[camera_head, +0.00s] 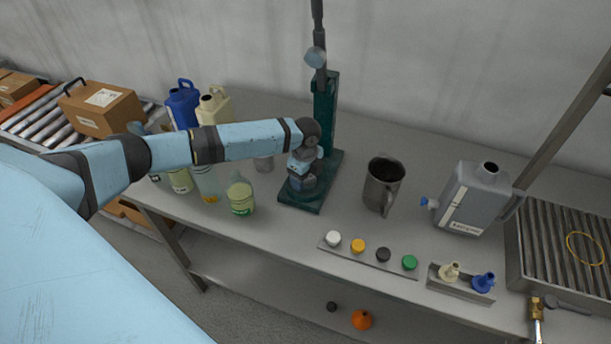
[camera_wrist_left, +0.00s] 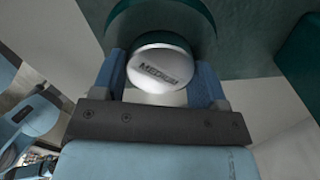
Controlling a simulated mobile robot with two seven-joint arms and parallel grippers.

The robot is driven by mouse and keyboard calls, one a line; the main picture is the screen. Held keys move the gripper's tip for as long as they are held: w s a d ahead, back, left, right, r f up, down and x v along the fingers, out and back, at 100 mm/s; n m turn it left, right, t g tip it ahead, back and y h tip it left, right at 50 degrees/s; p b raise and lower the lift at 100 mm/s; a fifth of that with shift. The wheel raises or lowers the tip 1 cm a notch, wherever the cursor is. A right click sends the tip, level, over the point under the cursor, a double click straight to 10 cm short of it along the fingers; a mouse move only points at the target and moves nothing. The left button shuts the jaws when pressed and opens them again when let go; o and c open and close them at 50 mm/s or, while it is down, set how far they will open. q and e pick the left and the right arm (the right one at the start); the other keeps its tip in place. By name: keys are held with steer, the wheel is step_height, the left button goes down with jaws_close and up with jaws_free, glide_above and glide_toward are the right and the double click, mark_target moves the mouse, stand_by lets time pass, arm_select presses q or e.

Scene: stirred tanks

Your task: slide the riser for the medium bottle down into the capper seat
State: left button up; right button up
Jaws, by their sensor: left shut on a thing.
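The medium riser (camera_wrist_left: 160,68) is a pale metal disc or cylinder whose top face reads MEDIUM. My left gripper (camera_wrist_left: 160,84) is shut on it, one blue finger on each side. In the head view my left gripper (camera_head: 302,182) points down over the base of the capper. The capper (camera_head: 324,112) is a dark teal press with an upright column and a flat base. In the left wrist view a rounded teal part of the capper (camera_wrist_left: 205,22) lies just beyond the riser. The riser hides the seat, so I cannot tell whether they touch. My right gripper is not in view.
Several bottles, including a green-labelled one (camera_head: 241,197), stand left of the capper. A metal jug (camera_head: 383,185) stands to its right. A strip of coloured caps (camera_head: 371,256) lies in front, and a grey canister (camera_head: 475,200) stands farther right. The bench between base and jug is clear.

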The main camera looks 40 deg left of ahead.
arm_select(q)
steer(key=o, duration=1.1)
steer(key=shift+f, duration=0.1)
steer(key=shift+c, duration=0.2)
step_height(320, 180, up, 12)
steer(key=b, duration=0.1)
